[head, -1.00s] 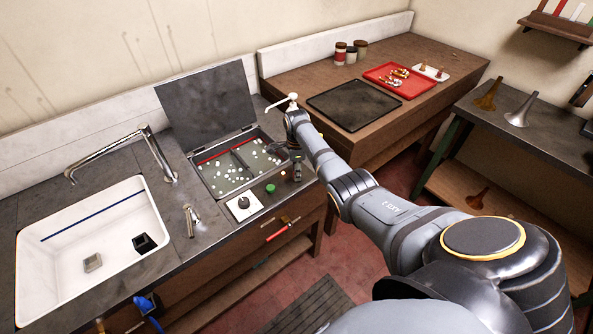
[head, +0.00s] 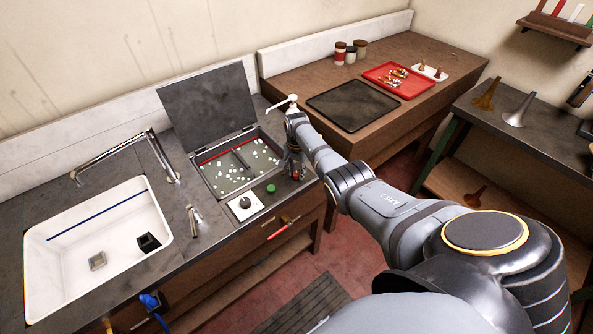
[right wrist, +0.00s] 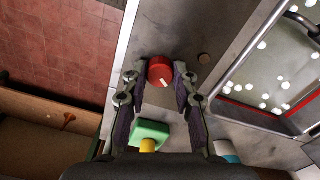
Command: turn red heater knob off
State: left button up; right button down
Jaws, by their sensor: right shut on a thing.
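The red heater knob (right wrist: 160,70) sits on the steel counter panel in the right wrist view, with a white pointer mark toward its lower right. My right gripper (right wrist: 160,78) is shut on the knob, one finger on each side of it. In the head view my right gripper (head: 294,170) is at the right end of the heated basin, and a bit of red knob shows at its tips. A green button (head: 271,188) is close by on the same panel. My left gripper is not in view.
An open-lidded basin (head: 208,191) with white floating pieces is beside the gripper. A white dial plate (head: 245,206), a small tap (head: 193,218) and a white sink (head: 35,255) lie to the left. A red-handled tool (head: 284,227) is on the counter front.

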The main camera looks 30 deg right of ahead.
aim_at(297, 173)
jog(key=n, duration=0.3)
jog(key=shift+n, duration=2)
jog(key=c, duration=1.1)
grip_release()
jog(key=shift+o, duration=0.2)
jog(key=shift+r, duration=0.2)
notch_tip(297, 173, up, 12)
jog(key=shift+f, duration=0.15)
